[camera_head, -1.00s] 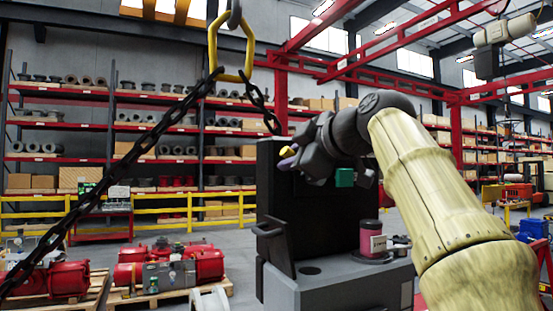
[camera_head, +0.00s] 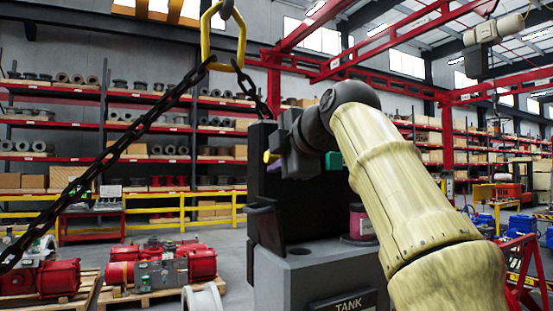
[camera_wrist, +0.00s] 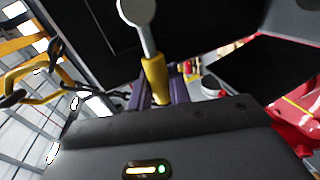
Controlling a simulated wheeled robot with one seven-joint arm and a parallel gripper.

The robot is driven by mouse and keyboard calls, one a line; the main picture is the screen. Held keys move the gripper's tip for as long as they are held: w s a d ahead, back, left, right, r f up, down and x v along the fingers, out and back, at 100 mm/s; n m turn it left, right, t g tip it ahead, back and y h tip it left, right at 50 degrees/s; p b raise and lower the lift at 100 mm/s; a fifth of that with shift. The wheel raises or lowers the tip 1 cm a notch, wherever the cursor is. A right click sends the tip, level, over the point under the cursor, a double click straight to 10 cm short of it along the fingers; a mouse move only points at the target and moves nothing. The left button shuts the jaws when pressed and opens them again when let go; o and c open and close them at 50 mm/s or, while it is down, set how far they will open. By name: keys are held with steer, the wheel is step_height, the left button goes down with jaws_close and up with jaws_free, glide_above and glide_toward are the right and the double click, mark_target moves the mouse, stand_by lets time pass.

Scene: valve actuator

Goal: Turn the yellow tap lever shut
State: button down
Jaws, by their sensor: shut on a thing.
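The yellow tap lever shows in the wrist view as a yellow grip (camera_wrist: 155,78) on a pale metal stem that runs up to a round silver hub (camera_wrist: 137,10). The grip sits between the purple fingers of my gripper (camera_wrist: 160,94), which are shut on it. In the head view, only a small yellow end (camera_head: 267,157) shows beside my gripper (camera_head: 274,164), in front of the black upright panel (camera_head: 262,196) of the tank unit. My gripper and arm hide the hub and most of the lever there.
The grey tank unit (camera_head: 285,272) stands below my gripper, with a pink and dark canister (camera_head: 360,222) partly behind my arm. A dark chain (camera_head: 120,145) hangs across the left from a yellow link (camera_head: 241,35). Red machines on pallets (camera_head: 160,268) stand at the lower left.

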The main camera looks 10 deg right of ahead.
steer(key=c, duration=1.4)
jaws_free()
steer(key=shift+o, duration=0.2)
steer(key=b+v, duration=0.1)
steer(key=v, duration=1.6)
steer(key=shift+s, duration=0.15)
steer(key=shift+a, duration=0.1)
